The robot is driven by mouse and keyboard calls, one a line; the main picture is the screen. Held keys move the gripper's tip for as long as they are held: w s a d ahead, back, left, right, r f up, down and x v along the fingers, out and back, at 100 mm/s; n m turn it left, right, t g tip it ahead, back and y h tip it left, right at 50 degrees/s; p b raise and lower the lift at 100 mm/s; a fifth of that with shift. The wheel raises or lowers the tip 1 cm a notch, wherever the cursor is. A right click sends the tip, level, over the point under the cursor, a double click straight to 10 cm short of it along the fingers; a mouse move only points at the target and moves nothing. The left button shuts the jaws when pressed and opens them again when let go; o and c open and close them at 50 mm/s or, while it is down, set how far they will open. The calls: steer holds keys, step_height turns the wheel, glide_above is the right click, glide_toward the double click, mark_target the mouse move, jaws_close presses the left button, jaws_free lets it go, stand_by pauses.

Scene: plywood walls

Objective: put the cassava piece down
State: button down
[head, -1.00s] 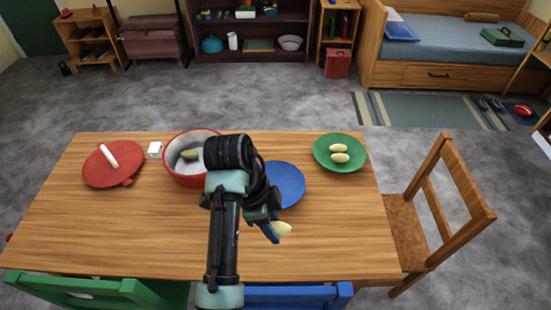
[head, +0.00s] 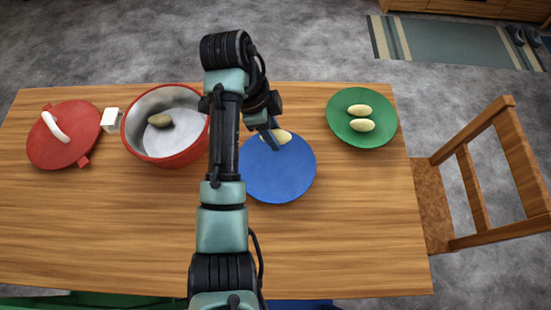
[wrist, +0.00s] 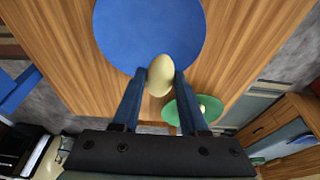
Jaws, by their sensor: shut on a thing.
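A pale yellow cassava piece (wrist: 159,75) is between the two blue fingers of my gripper (wrist: 160,82) in the wrist view. My gripper is shut on it. In the head view the cassava piece (head: 281,136) shows at the far edge of the blue plate (head: 280,178), beside my gripper (head: 270,138). In the wrist view the blue plate (wrist: 150,30) lies just past the fingertips, with the piece overlapping its edge. I cannot tell whether the piece touches the plate. The blue plate looks empty otherwise.
A red pot (head: 166,157) holding a brownish piece (head: 160,120) stands left of my arm. A red lid (head: 62,150) lies at the far left. A green plate (head: 345,137) with two pale pieces (head: 361,117) lies to the right. A wooden chair (head: 480,190) stands at the right.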

mark_target(277, 160)
step_height(277, 160, down, 10)
steer(key=shift+f, duration=0.15)
stand_by(0.3)
steer(key=shift+f+b, duration=0.15)
steer(key=shift+b, duration=0.2)
steer(key=c, duration=0.7)
jaws_free()
steer(key=p+v, duration=0.1)
steer(key=v, duration=1.1)
steer(key=shift+w+r, duration=0.1)
steer(key=shift+r, duration=0.15)
